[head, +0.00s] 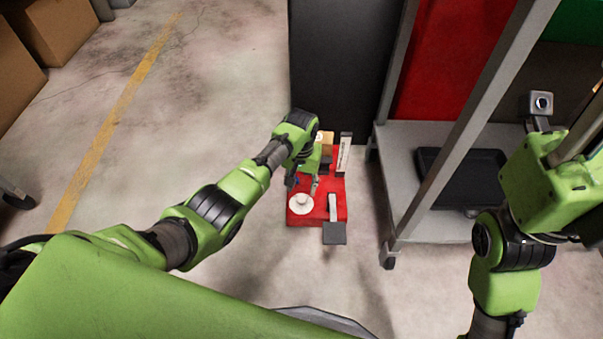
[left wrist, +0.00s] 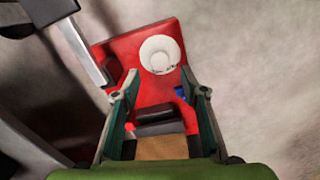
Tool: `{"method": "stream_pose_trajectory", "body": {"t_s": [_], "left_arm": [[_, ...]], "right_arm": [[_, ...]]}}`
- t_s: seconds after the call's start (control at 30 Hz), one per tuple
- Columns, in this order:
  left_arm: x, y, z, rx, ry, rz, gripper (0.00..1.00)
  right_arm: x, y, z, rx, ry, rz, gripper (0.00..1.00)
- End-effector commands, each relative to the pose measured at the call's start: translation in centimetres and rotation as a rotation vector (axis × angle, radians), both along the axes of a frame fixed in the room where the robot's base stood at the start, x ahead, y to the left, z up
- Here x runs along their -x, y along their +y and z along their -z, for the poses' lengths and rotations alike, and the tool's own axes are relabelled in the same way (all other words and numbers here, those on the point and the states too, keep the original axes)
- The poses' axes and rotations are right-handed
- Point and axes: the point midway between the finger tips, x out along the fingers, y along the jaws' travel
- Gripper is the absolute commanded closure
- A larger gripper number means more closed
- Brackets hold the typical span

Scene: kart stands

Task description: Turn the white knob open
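The white knob (head: 300,203) is a round disc with a raised centre on the near left part of a red base (head: 326,213) on the floor. My left gripper (head: 303,184) hangs over the base, just beyond the knob. In the left wrist view the knob (left wrist: 160,54) lies ahead of the fingertips and the red base (left wrist: 120,58) spreads under them. The left fingers (left wrist: 160,95) stand wide apart with nothing gripped between them. My right arm is at the right of the head view; its fingers cannot be made out clearly.
The base also bears a grey lever with a dark square end (head: 334,233), a white upright piece (head: 344,153) and a tan block (head: 326,141). A grey metal shelf (head: 440,220) with a black tray (head: 455,175) stands to the right.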

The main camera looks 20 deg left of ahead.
Motion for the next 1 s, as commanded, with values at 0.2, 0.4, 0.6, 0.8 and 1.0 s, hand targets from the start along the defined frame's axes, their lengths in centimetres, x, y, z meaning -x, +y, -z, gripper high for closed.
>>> {"method": "stream_pose_trajectory", "body": {"t_s": [0.2, 0.4, 0.6, 0.8, 1.0], "left_arm": [[-0.1, 0.0, -3.7, 0.001, -0.004, 0.000, 0.60], [0.0, 0.0, -5.7, 0.000, 0.000, 0.000, 0.60], [0.0, 0.0, -6.1, 0.000, 0.001, 0.000, 0.60], [0.0, 0.0, -6.1, 0.000, 0.001, 0.000, 0.60], [0.0, 0.0, -6.0, 0.000, 0.001, 0.000, 0.60]], "right_arm": [[0.0, 0.0, 0.0, 0.000, 0.000, 0.000, 0.60], [0.0, 0.0, 0.0, 0.000, 0.000, 0.000, 0.60], [0.0, 0.0, 0.0, 0.000, 0.000, 0.000, 0.60], [0.0, 0.0, 0.0, 0.000, 0.000, 0.000, 0.60], [0.0, 0.0, 0.0, 0.000, 0.000, 0.000, 0.60]]}}
